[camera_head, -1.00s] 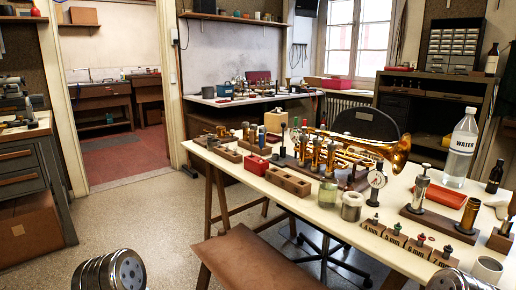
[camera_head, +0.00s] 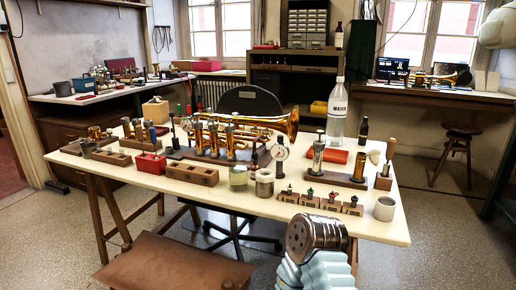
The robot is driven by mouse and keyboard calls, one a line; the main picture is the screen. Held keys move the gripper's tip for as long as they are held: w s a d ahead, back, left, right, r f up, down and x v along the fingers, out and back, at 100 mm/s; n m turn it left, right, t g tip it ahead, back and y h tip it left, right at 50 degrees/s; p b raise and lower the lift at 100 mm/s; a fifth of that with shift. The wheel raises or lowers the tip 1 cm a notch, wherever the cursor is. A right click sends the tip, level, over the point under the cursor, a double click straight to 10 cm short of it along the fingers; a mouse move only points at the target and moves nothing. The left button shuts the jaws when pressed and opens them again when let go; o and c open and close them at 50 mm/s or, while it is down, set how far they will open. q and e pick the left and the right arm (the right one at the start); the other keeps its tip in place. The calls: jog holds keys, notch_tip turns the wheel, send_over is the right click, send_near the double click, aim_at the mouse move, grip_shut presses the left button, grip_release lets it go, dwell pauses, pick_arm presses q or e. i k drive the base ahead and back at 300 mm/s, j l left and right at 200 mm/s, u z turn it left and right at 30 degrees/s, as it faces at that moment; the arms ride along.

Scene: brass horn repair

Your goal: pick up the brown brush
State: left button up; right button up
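A slim tool with a brown wooden handle (camera_head: 390,148) stands upright at the right end of the white workbench, at a small wooden block (camera_head: 383,182). It looks most like the brown brush, but its lower end is too small to make out. A pale, cream-tipped piece (camera_head: 375,157) is just left of it, partly overlapping other things. One arm of mine, probably the right, rises at the bottom centre, in front of the bench edge and well short of the brush. No gripper fingers show on it. My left gripper is out of view.
Near the brush are a grey cup (camera_head: 384,208), a wooden base with metal cylinders (camera_head: 343,176), a dark bottle (camera_head: 363,131) and a tall water bottle (camera_head: 337,112). Labelled small blocks (camera_head: 320,201) line the front edge.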

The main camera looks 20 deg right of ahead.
aim_at(139, 128)
jog(key=z, duration=1.6)
jog(key=u, duration=1.6)
jog(key=i+j+z, duration=0.1)
jog(key=j, duration=0.25)
jog(key=i+j+z, duration=0.1)
jog(key=j, duration=0.25)
jog(key=i+j+z, duration=0.15)
jog(key=j, duration=0.25)
